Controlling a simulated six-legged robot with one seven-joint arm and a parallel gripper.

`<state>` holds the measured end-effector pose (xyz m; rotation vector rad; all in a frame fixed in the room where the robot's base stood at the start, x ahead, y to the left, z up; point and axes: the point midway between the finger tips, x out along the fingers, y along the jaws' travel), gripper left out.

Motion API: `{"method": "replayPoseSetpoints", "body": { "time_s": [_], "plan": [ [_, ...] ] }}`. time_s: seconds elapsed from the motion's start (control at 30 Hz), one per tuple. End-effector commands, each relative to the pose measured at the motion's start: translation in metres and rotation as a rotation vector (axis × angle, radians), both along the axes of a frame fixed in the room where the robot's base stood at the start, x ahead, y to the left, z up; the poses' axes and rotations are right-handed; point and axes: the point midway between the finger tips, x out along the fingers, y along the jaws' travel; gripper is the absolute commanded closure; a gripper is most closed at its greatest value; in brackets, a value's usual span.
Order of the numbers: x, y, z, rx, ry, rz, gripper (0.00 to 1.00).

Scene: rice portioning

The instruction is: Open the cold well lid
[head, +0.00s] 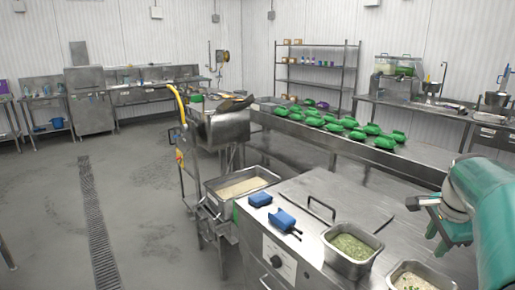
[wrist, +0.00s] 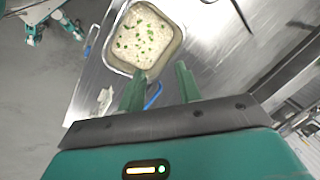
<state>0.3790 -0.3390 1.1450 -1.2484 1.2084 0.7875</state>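The cold well lid (head: 345,190) appears to be the flat steel panel on the steel cabinet, lying closed and level. Its dark bar handle (head: 321,208) stands up near the pans. My gripper (head: 424,216) is to the right of the lid and handle, apart from both. In the wrist view my gripper (wrist: 160,72) has its two green fingers spread with nothing held between them. A steel pan of pale food with green bits (wrist: 145,38) lies beyond the fingertips there. I cannot identify the lid's handle for sure in the wrist view.
Blue scoops (head: 284,220) lie on the cabinet top left of the handle. A pan of green herbs (head: 352,248) and a pale-filled pan (head: 421,276) sit at the front edge. Green bundles (head: 372,129) line the bench behind. Open floor (head: 145,215) lies left.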

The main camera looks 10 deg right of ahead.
Motion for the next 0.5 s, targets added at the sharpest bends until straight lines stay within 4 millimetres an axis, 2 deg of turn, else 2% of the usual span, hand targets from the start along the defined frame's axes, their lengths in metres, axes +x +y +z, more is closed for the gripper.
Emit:
{"method": "replayPoseSetpoints", "body": {
  "time_s": [0.03, 0.23, 0.4, 0.5],
  "plan": [
    [0.005, 0.028, 0.005, -0.02, -0.005, 0.1, 0.66],
    [0.001, 0.147, 0.011, -0.14, -0.012, 0.599, 0.66],
    [-0.025, 0.236, 0.003, -0.268, -0.02, 1.026, 0.66],
    [-0.047, 0.279, -0.008, -0.352, -0.026, 1.269, 0.66]
  ]
}}
